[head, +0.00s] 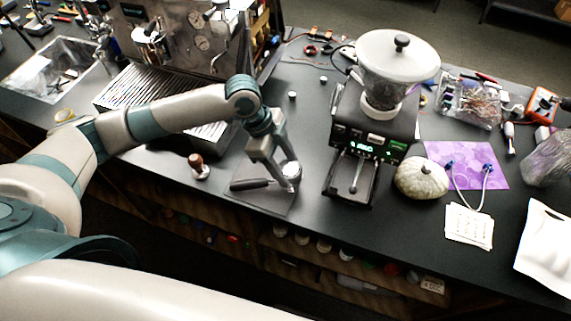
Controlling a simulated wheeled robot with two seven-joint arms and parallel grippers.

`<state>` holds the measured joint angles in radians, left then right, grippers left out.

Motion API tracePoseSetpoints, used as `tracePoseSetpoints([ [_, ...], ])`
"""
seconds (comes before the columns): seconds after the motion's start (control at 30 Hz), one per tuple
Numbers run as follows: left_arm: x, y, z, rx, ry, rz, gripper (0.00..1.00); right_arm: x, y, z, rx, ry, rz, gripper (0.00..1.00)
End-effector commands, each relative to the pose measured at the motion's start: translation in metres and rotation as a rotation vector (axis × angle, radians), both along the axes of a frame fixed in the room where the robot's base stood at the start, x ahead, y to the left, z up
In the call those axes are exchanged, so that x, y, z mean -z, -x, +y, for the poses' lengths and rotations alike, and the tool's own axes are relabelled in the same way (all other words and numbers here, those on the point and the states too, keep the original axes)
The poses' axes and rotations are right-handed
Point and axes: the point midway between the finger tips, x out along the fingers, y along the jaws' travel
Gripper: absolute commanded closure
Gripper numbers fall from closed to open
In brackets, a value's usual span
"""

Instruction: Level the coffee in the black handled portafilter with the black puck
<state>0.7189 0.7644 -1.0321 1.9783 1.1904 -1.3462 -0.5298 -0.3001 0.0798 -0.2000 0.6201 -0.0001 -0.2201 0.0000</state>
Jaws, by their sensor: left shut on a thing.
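The portafilter lies on a dark mat (272,204), its black handle (250,184) pointing left and its metal basket (292,171) at the right. My left gripper (283,178) reaches down over the basket from above. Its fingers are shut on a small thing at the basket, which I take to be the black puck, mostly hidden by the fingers. The coffee inside the basket cannot be seen. My right gripper is not in view.
A wooden-handled tamper (198,166) stands left of the mat. A grinder (372,130) stands to the right, with a pale ribbed gourd-like object (421,178) beside it. An espresso machine (190,45) is behind my left arm. The counter's front edge runs close below the mat.

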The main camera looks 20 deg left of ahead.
Motion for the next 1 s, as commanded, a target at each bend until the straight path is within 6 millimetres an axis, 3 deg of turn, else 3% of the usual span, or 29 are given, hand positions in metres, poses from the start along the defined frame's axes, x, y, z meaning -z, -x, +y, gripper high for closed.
tracePoseSetpoints([
  [1.0, 0.0007, 0.0026, 0.0000, -0.245, -0.001, 0.001, 0.84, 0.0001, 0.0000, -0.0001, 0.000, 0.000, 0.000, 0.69],
])
